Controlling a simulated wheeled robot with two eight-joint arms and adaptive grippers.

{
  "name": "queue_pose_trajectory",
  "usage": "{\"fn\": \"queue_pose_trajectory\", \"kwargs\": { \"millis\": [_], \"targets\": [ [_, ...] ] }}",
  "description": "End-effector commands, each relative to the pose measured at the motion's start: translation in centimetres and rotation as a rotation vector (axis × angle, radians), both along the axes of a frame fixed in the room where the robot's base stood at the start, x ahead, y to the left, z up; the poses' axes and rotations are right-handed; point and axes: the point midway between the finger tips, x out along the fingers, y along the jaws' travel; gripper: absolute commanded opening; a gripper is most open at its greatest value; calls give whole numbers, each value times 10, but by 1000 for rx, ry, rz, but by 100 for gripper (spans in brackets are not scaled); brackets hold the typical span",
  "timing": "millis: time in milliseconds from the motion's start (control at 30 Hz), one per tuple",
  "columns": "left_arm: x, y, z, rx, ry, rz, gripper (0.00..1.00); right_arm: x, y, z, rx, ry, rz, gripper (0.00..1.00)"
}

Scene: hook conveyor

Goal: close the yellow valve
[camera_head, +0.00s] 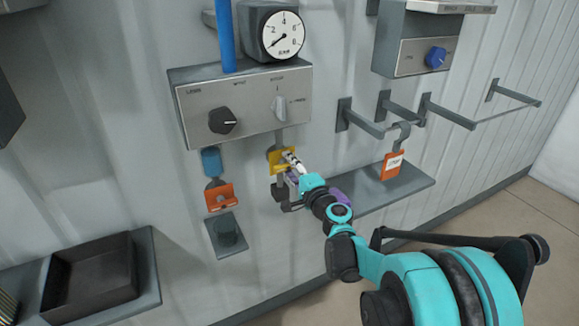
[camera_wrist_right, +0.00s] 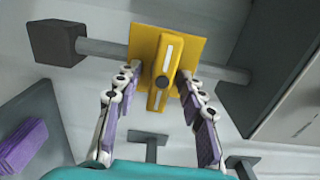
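The yellow valve (camera_head: 277,165) sits on a short pipe under the grey control panel in the head view. In the right wrist view its yellow plate (camera_wrist_right: 190,50) carries a yellow bar handle (camera_wrist_right: 158,98) with white marks and a dark centre knob. The handle lies across the grey pipe (camera_wrist_right: 110,48). My right gripper (camera_head: 291,163) is at the valve; in the wrist view its fingers (camera_wrist_right: 160,78) stand apart on either side of the handle. Slim gaps seem to show between fingers and handle; contact is unclear. My left gripper is out of view.
The control panel (camera_head: 250,105) has two knobs, with a gauge (camera_head: 282,35) above. An orange valve (camera_head: 221,196) is left of the yellow one. A shelf (camera_head: 405,188) and an orange tag (camera_head: 392,165) on a hook are right. A dark tray (camera_head: 92,275) is lower left.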

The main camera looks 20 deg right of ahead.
Motion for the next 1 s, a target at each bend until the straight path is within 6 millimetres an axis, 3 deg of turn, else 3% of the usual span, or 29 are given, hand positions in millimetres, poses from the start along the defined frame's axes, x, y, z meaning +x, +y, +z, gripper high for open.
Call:
{"fn": "queue_pose_trajectory", "kwargs": {
  "millis": [167, 600, 800, 1000],
  "targets": [
    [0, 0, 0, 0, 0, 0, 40, -13, -1, 0, 0, 0, -1, 40],
    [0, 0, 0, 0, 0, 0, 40, -101, -4, 0, 0, 0, -3, 40],
    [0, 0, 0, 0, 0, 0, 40, -119, -4, 0, 0, 0, -1, 40],
    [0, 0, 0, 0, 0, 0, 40, -120, -4, 0, 0, 0, 0, 40]
  ]
}}
